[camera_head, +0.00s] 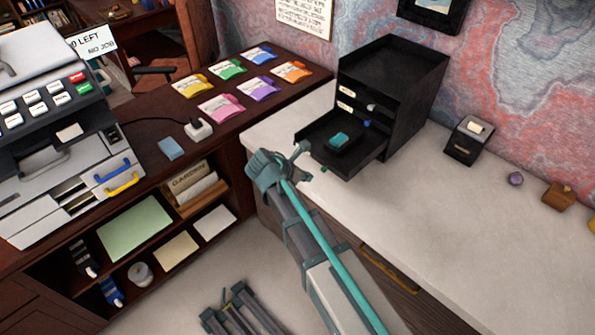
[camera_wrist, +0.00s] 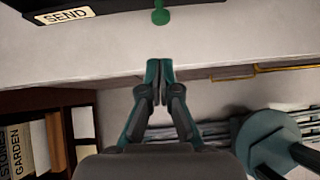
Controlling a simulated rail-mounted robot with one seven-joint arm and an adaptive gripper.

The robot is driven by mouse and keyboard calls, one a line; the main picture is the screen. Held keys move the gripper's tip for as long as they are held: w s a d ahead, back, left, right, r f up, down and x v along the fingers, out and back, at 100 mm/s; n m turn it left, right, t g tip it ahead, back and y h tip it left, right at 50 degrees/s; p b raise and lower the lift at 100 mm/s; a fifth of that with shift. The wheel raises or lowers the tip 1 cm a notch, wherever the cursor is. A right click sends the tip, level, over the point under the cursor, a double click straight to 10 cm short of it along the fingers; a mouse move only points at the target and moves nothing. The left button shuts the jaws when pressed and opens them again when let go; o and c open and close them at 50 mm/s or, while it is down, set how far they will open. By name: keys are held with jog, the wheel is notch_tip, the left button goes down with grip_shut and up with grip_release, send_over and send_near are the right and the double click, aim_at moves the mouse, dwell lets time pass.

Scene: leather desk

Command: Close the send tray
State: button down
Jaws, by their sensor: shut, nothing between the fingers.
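The send tray (camera_head: 368,157) is the bottom tray of the black desk organizer (camera_head: 410,85) and is pulled out toward the front. A teal item (camera_head: 338,141) lies in it. In the wrist view, its dark front (camera_wrist: 110,11) shows at the top with a label reading SEND (camera_wrist: 64,16) and a green knob (camera_wrist: 160,14). My gripper (camera_head: 303,149) is shut and empty, in front of the tray and apart from it. In the wrist view, its closed fingertips (camera_wrist: 159,64) point toward the knob, with a gap of pale desktop between.
The organizer stands on a pale desktop (camera_head: 470,210) against the wall. A small black box (camera_head: 467,140) and a purple ball (camera_head: 515,179) are to its right. Several colored packets (camera_head: 228,69) lie on the dark shelf top to the left. A machine with buttons (camera_head: 50,120) stands further left.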

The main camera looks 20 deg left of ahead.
jog(key=shift+w+d+f+p, duration=0.1)
jog(key=shift+w+d+p, duration=0.2)
jog(key=shift+w, duration=0.35)
jog(key=shift+w+d+f+p, duration=0.15)
jog(key=shift+w+d, duration=0.2)
jog(key=shift+w, duration=0.3)
jog(key=shift+w+d+p, duration=0.25)
jog(key=shift+w+d, duration=0.05)
jog(key=shift+w, duration=0.35)
jog(key=shift+w, duration=0.1)
